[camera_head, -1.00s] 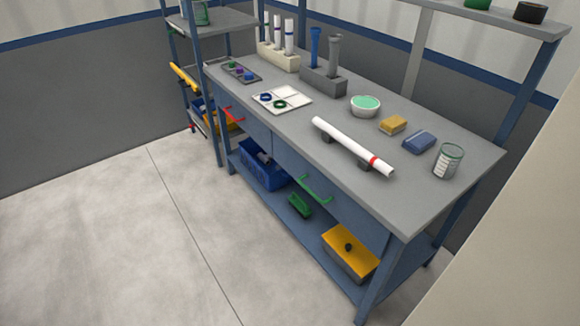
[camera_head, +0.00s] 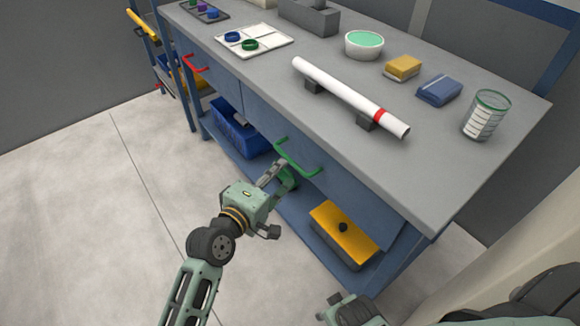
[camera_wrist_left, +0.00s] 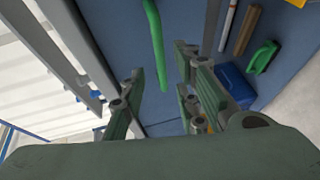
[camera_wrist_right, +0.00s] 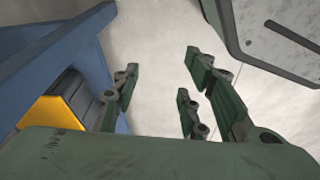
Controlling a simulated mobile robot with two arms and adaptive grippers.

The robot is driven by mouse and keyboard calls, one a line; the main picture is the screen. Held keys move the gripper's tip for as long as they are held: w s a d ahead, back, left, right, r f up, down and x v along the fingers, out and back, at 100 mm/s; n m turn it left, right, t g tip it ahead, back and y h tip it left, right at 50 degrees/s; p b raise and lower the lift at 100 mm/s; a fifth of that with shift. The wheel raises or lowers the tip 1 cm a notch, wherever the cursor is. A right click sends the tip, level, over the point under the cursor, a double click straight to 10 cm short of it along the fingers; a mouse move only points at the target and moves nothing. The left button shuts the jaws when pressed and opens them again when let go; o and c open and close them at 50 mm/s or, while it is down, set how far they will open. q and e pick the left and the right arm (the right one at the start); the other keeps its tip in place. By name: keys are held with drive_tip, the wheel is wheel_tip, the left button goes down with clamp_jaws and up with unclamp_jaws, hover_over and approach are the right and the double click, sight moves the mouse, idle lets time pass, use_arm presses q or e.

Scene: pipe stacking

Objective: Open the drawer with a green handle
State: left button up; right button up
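The green handle (camera_head: 298,158) is on the blue front of a drawer (camera_head: 350,192) under the workbench top. The drawer front looks flush with the bench, so it appears closed. My left gripper (camera_head: 281,176) is just in front of and below the handle. In the left wrist view the handle (camera_wrist_left: 156,45) runs ahead of the gap between the open fingers (camera_wrist_left: 160,88). I cannot tell whether any finger touches it. My right gripper (camera_wrist_right: 163,82) is open and empty in the right wrist view, over the floor beside the bench.
A red handle (camera_head: 196,63) is on the neighbouring drawer. The lower shelf holds a blue bin (camera_head: 238,130) and a yellow-topped box (camera_head: 343,232). A white pipe (camera_head: 345,92) with a red band rests on supports on the bench. The floor (camera_head: 95,215) at left is clear.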

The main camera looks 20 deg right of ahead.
sight(290, 159)
use_arm(q)
drive_tip(key=shift+b+x, duration=0.7)
drive_tip(key=shift+x, duration=2.7)
use_arm(e)
drive_tip(key=shift+w+r, duration=0.3)
drive_tip(key=shift+r, duration=0.55)
drive_tip(key=shift+w+r, duration=0.35)
drive_tip(key=shift+r, duration=0.55)
drive_tip(key=shift+w+r, duration=0.3)
drive_tip(key=shift+r, duration=0.55)
use_arm(q)
drive_tip(key=shift+f, duration=0.1)
drive_tip(key=shift+c, duration=0.6)
clamp_jaws()
